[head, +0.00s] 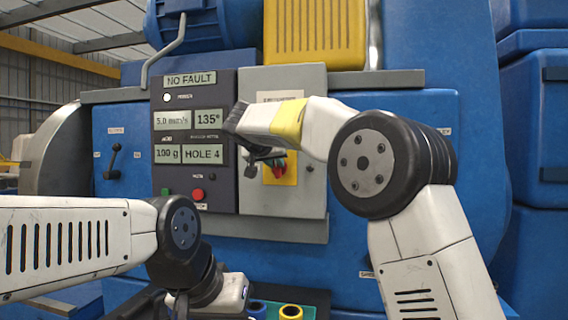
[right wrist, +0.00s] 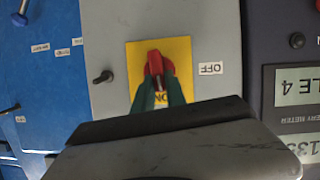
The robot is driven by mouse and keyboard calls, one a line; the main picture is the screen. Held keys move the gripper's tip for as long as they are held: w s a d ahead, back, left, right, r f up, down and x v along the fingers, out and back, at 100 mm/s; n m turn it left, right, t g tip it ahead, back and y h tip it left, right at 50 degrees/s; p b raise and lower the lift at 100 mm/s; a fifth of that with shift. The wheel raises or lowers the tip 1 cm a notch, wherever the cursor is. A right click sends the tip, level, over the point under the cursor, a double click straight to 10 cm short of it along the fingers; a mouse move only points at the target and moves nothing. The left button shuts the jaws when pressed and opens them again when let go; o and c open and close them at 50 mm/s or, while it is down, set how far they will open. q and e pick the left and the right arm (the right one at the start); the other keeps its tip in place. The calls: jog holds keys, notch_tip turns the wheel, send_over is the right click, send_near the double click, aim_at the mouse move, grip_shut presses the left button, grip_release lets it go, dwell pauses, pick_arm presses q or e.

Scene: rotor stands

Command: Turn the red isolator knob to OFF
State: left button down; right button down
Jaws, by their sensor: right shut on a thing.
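The red isolator knob (right wrist: 154,62) sits on a yellow plate (right wrist: 134,60) on the grey cabinet door, seen upside down in the right wrist view. An OFF label (right wrist: 210,69) is right of the plate there, and an ON label (right wrist: 161,97) shows between my fingers. The knob's handle stands roughly upright in that view, in line with ON. My right gripper (right wrist: 160,82) is shut on the knob, with a green fingertip on each side. In the head view my right gripper (head: 271,166) partly hides the knob. My left gripper's fingers do not show.
The dark control panel (head: 222,80) with lit displays stands left of the grey cabinet (head: 258,218). A small black latch (right wrist: 104,77) sticks out beside the plate. My left forearm is low at left. Brass-coloured and blue cylinders (head: 291,312) stand at the bottom.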

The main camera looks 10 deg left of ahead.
jog(key=n+t+h, duration=0.1)
jog(key=n+h, duration=0.1)
jog(key=n, duration=0.2)
jog(key=a+f+n+h, duration=0.1)
jog(key=n+h, duration=0.1)
jog(key=n, duration=0.2)
jog(key=a+f+n+t+h, duration=0.1)
jog(key=n+h, duration=0.1)
jog(key=n, duration=0.2)
jog(key=shift+f+t, duration=0.1)
jog(key=shift+t, duration=0.2)
jog(key=shift+n, duration=0.3)
dwell(0.5)
jog(key=c, duration=1.4)
grip_release()
jog(key=shift+o, duration=0.2)
jog(key=v, duration=0.7)
jog(key=shift+s+a, duration=0.2)
jog(key=shift+s, duration=0.05)
jog(key=shift+f, duration=0.1)
